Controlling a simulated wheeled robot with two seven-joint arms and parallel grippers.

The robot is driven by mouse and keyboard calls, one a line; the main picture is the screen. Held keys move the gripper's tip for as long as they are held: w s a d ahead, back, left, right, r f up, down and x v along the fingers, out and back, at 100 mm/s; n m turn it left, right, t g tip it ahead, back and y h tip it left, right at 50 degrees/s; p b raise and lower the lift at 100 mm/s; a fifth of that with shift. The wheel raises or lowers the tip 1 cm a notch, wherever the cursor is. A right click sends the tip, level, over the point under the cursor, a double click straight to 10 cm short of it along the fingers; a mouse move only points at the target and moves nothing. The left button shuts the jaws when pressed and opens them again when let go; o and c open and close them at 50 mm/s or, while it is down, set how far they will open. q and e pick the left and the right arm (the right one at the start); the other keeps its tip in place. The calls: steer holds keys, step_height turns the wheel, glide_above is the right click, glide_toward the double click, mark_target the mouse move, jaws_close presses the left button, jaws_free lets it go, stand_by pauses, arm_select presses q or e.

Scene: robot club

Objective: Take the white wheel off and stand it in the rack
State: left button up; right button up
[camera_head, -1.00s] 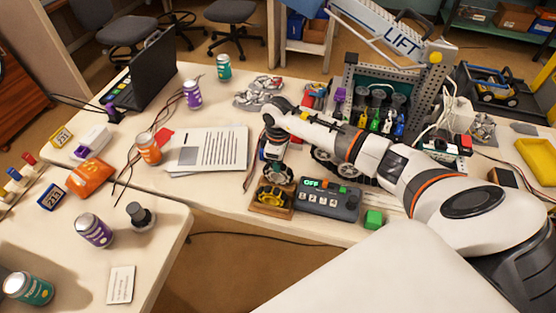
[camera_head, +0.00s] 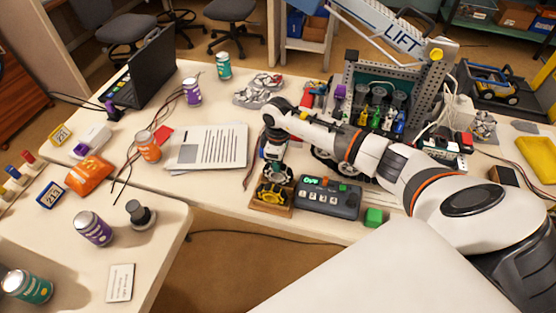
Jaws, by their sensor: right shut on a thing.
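My right gripper (camera_head: 274,154) points down at the table's front part, shut on a dark-rimmed wheel with a pale hub, the white wheel (camera_head: 279,174). The wheel is just above and behind the wooden rack (camera_head: 270,210); I cannot tell whether it touches the rack. A yellow wheel (camera_head: 271,194) stands in the rack. The wheeled robot (camera_head: 347,167) is behind my right forearm, which hides part of it; some of its dark wheels show. My left gripper is out of view.
A paper document (camera_head: 208,147) lies to the left. The grey LIFT frame (camera_head: 432,90) rises behind my arm. Bare tabletop lies left of the rack.

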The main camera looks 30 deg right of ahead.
steer(key=shift+f+b, duration=0.35)
steer(key=shift+f, duration=0.25)
stand_by(0.4)
steer(key=o, duration=1.1)
steer(key=shift+c, duration=0.2)
steer(key=shift+r, duration=0.1)
steer(key=shift+r+p, duration=3.3)
steer(key=shift+r, duration=0.15)
